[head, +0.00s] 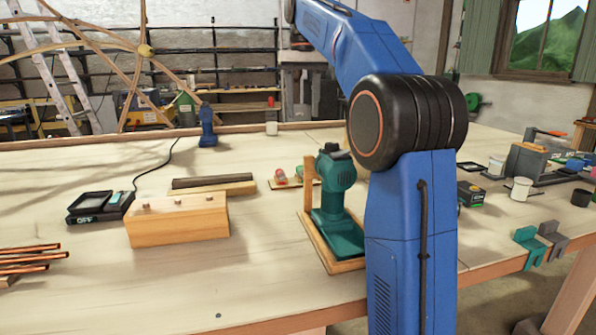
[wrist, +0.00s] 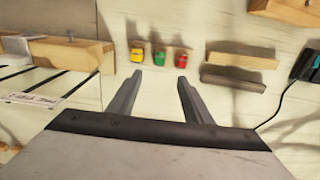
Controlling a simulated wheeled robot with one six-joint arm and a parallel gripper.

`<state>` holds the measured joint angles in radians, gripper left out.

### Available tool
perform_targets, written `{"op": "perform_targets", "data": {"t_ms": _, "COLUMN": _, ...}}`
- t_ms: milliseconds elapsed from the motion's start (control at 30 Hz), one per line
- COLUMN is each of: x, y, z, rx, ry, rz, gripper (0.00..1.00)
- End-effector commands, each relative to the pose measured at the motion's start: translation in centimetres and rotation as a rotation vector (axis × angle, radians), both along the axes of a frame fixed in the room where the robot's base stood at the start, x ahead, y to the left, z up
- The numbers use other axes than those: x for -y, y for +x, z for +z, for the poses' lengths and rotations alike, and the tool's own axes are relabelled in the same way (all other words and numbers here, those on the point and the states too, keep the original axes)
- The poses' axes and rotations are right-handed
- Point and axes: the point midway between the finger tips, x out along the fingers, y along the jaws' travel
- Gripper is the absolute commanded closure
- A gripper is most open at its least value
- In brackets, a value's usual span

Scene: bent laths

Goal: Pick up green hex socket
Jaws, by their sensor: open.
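In the wrist view the green hex socket (wrist: 160,57) is a small green piece in the middle of a row of three. A yellow piece (wrist: 137,54) is on its left and a red piece (wrist: 181,58) on its right. My gripper (wrist: 159,76) is open and empty, its two fingers pointing toward the row, apart from the pieces. The green piece lies in line with the gap between the fingertips. In the head view my blue arm covers part of the bench and my gripper does not show. I cannot clearly make out the green piece there.
A wooden block (head: 178,218), dark and light laths (head: 212,183), a scale (head: 100,206) and a green tool on a wooden stand (head: 337,215) are on the bench. In the wrist view a wooden piece (wrist: 72,52) is at left and laths (wrist: 238,68) at right.

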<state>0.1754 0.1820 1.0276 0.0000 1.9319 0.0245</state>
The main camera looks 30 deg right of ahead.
Motion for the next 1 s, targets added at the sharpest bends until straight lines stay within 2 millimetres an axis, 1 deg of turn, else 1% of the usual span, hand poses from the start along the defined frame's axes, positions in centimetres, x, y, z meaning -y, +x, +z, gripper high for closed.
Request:
{"op": "perform_targets", "data": {"t_ms": 67, "x": 0.0, "y": 0.0, "z": -0.3, "rx": 0.0, "ry": 0.0, "rz": 0.0, "gripper": 0.54}}
{"op": "perform_targets", "data": {"t_ms": 167, "x": 0.0, "y": -0.1, "z": -1.3, "rx": -0.001, "ry": 0.0, "rz": 0.0, "gripper": 0.54}}
{"op": "perform_targets", "data": {"t_ms": 500, "x": 0.0, "y": -0.1, "z": -7.3, "rx": -0.003, "ry": 0.001, "rz": 0.0, "gripper": 0.54}}
{"op": "perform_targets", "data": {"t_ms": 700, "x": 0.0, "y": -0.1, "z": -10.3, "rx": -0.001, "ry": 0.0, "rz": 0.0, "gripper": 0.54}}
{"op": "perform_targets", "data": {"t_ms": 800, "x": 0.0, "y": -0.1, "z": -11.1, "rx": 0.0, "ry": 0.0, "rz": 0.0, "gripper": 0.54}}
{"op": "perform_targets", "data": {"t_ms": 1000, "x": 0.0, "y": 0.0, "z": -12.1, "rx": 0.0, "ry": 0.0, "rz": 0.0, "gripper": 0.54}}
